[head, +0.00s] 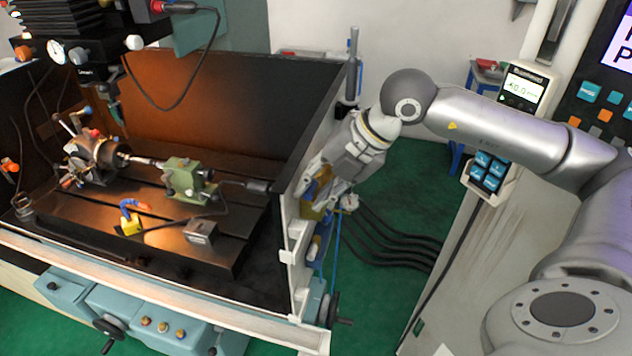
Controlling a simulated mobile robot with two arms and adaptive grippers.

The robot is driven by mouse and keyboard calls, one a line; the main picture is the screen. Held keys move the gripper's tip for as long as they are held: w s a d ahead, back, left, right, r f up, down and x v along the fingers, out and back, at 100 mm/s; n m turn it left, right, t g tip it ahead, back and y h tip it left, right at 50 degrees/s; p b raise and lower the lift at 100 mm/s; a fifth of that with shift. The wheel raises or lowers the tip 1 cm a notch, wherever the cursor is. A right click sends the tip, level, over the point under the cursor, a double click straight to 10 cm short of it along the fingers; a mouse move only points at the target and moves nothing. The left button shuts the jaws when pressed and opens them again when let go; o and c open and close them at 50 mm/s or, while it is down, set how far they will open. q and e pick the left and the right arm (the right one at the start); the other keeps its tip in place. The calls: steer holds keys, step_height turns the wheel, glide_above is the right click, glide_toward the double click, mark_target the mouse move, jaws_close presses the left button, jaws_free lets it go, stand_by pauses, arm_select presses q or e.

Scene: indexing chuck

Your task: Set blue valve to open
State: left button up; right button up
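No blue valve can be made out with certainty. A small blue tip (87,109) shows by the indexing chuck (97,153) at the left of the machine bed, too small to tell what it is. My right gripper (308,200) hangs at the outer side of the enclosure's right wall, pointing down and left, near yellow and blue bins. It is far from the chuck. Its fingertips blend with the things behind them, so I cannot tell whether they are open or shut. My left gripper is not in view.
A green tailstock (184,180), a yellow block with a curved blue hose (130,222) and a grey box (201,232) stand on the slotted bed (165,250). The enclosure's right wall (305,130) separates my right gripper from the bed. Dark cables (395,240) cross the green floor.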

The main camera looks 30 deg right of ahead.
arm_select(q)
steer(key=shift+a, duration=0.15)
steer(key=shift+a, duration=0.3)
arm_select(e)
jaws_close()
